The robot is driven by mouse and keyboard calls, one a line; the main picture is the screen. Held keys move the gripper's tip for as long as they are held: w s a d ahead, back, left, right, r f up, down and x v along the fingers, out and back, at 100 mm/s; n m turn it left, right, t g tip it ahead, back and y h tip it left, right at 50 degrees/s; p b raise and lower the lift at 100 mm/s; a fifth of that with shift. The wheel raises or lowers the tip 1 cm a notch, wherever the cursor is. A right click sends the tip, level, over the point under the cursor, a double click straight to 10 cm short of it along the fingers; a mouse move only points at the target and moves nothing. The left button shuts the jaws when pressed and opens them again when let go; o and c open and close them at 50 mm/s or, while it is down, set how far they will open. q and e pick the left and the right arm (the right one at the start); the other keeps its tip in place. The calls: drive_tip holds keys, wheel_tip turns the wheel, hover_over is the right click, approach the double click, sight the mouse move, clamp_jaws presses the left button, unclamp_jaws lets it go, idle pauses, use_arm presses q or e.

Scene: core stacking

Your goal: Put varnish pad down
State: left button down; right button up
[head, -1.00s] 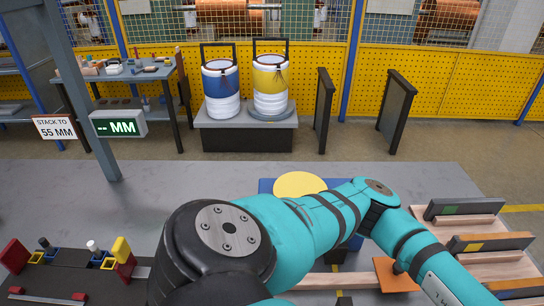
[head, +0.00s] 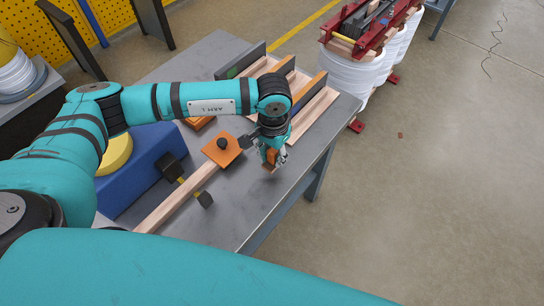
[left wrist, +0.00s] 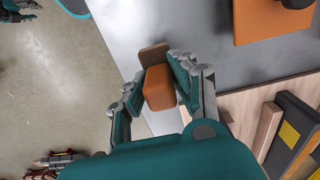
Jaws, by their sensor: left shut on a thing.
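The varnish pad (head: 269,158), a small orange-brown block with a brown plate at one end, is between the fingers of my left gripper (head: 272,152). In the left wrist view the pad (left wrist: 158,88) sits between the two finger pairs of the left gripper (left wrist: 160,75), which is shut on it. It is at the front right edge of the grey table (head: 228,226); I cannot tell whether it touches the top. In the left wrist view, dark jointed parts cut off at the top left corner look like my right gripper (left wrist: 17,9); their state is unclear.
A black-headed clamp-like tool (head: 185,180) and a blue block (head: 140,165) are farther left.

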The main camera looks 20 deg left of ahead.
sight(272, 163)
use_arm(q)
drive_tip(key=shift+a+f+p, duration=0.1)
drive_tip(key=shift+f+p, duration=0.7)
drive_tip(key=shift+f, duration=0.7)
drive_tip(key=shift+w+f, duration=0.1)
drive_tip(key=shift+f, duration=0.15)
drive_tip(key=shift+f+b, duration=0.25)
drive_tip(key=shift+b, duration=0.15)
drive_tip(key=c, duration=1.1)
unclamp_jaws()
drive_tip(key=shift+r, duration=0.1)
